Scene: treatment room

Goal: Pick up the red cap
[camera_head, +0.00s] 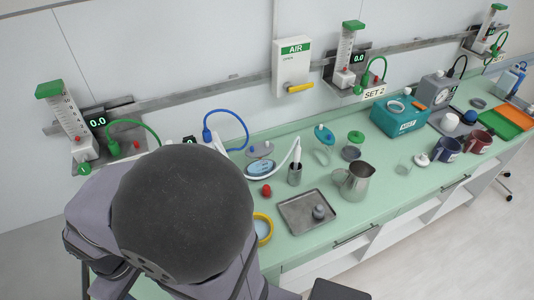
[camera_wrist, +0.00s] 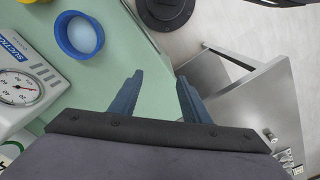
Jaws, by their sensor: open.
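In the head view, a small red, rounded object (camera_head: 266,190) that looks like the red cap lies on the green counter (camera_head: 340,222), left of a steel cup with a white probe and behind a metal tray. It does not show in the wrist view. My gripper (camera_wrist: 160,76) is open and empty in the wrist view. Its two dark blue fingers are apart, over the counter's edge, with nothing between them. In the head view my arm hides the gripper and the counter's near left part.
The metal tray (camera_head: 296,218) holds a grey knob; a steel jug (camera_head: 357,183) and a yellow-rimmed dish (camera_head: 262,228) stand nearby. In the wrist view, a blue-rimmed dish (camera_wrist: 79,35) and a dial scale (camera_wrist: 22,88) stand left, and an open steel drawer (camera_wrist: 240,100) is right.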

